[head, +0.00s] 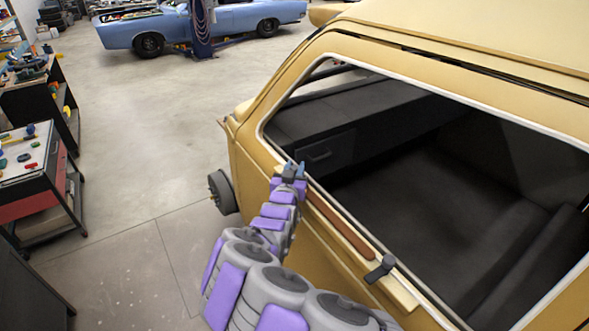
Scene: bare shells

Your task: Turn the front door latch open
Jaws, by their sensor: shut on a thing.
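The yellow car shell's door (265,200) is along the near side, below a large window opening. My gripper (294,166) is at the front end of the door's top edge. It is shut on a small dark piece there, which seems to be the front door latch; the fingers hide most of it, and its turn angle cannot be told. A dark knob-like handle (381,268) sits further back on the same edge, apart from my gripper.
A brown strip (340,225) runs along the door's top between them. The window frame (268,125) rises close beside my gripper. The dark cabin lies beyond. Left are a red-black tool cart (35,205), a workbench and open floor (130,140). A blue car (170,35) stands behind.

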